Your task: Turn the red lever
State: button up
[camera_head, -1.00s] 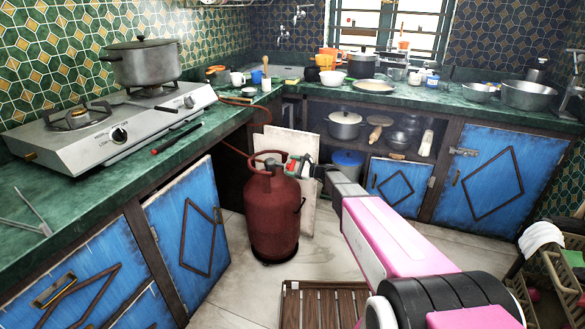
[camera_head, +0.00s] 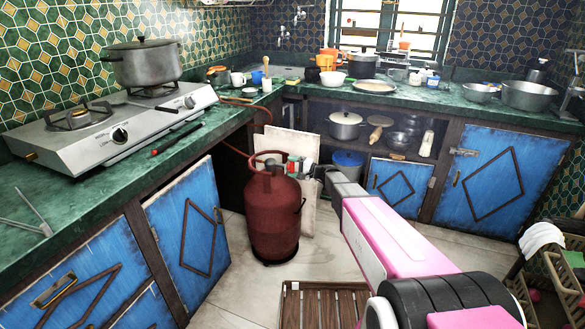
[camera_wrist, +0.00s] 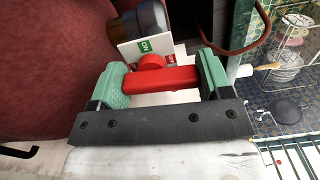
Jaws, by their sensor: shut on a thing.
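The red lever (camera_wrist: 150,80) sits on the valve of the dark red gas cylinder (camera_head: 272,218), whose side also fills the left of the wrist view (camera_wrist: 50,65). In the wrist view my gripper (camera_wrist: 163,79) is shut on the lever, with one green finger at each end of it. A plate behind the lever bears a green ON label (camera_wrist: 145,46) and a red OFF label. In the head view my gripper (camera_head: 301,168) is beside the cylinder's top, and the lever is too small to make out clearly there.
A hose (camera_head: 236,148) runs from the cylinder toward the counter. A two-burner hotplate (camera_head: 100,140) with a pot (camera_head: 143,63) stands on the left counter. A pale board (camera_head: 305,212) leans behind the cylinder. A slatted wooden mat (camera_head: 320,305) lies on the floor in front.

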jog(key=shift+n, duration=0.6)
jog(key=o, duration=0.9)
jog(key=shift+o, duration=0.2)
jog(key=shift+s, duration=0.1)
jog(key=v, duration=1)
jog(key=shift+d, duration=0.35)
jog(key=shift+s, duration=0.1)
